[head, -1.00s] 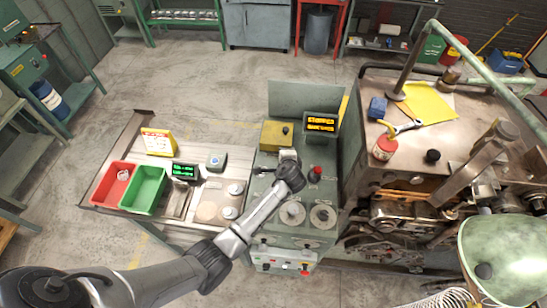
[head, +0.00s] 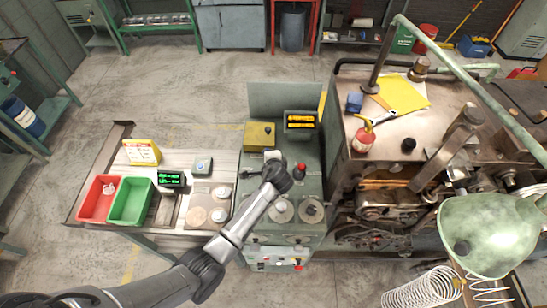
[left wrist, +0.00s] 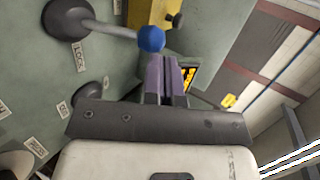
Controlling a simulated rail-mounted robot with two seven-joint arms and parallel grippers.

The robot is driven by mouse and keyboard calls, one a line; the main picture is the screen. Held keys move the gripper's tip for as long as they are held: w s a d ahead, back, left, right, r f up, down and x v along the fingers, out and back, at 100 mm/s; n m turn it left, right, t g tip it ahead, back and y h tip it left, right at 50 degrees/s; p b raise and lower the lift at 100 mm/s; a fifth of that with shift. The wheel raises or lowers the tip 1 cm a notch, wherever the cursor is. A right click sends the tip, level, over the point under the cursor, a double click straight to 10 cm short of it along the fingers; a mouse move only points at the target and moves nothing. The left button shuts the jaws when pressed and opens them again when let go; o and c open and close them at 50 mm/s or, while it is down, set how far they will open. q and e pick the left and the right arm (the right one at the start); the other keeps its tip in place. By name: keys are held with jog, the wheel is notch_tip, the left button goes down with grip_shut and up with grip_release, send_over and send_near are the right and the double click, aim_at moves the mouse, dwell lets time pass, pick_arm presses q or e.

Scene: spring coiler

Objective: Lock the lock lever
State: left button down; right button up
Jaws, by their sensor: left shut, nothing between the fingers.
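The lock lever (left wrist: 112,30) shows in the left wrist view as a grey rod with a blue ball knob (left wrist: 151,39), running from a dark round pivot (left wrist: 68,18). A "LOCK" label (left wrist: 79,57) is on the green panel just below the rod. My left gripper (left wrist: 166,64) is shut and empty, its fingertips close beside the knob; I cannot tell whether they touch it. In the head view, my left gripper (head: 271,156) is over the green control console (head: 282,232), and my arm hides part of its top. My right gripper is in neither view.
A yellow box (head: 258,136), a small display (head: 300,120) and a red button (head: 300,170) surround my gripper on the console. A bench with a red bin (head: 98,198) and a green bin (head: 131,203) stands left. The coiling machine (head: 400,170) stands right.

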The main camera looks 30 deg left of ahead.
pick_arm(q)
jog(key=s+d+r, duration=0.5)
jog(key=d+r, duration=0.1)
jog(key=r, duration=0.2)
jog(key=shift+s+r+b, duration=0.25)
jog(key=shift+s+b, duration=0.05)
jog(key=shift+s, duration=0.1)
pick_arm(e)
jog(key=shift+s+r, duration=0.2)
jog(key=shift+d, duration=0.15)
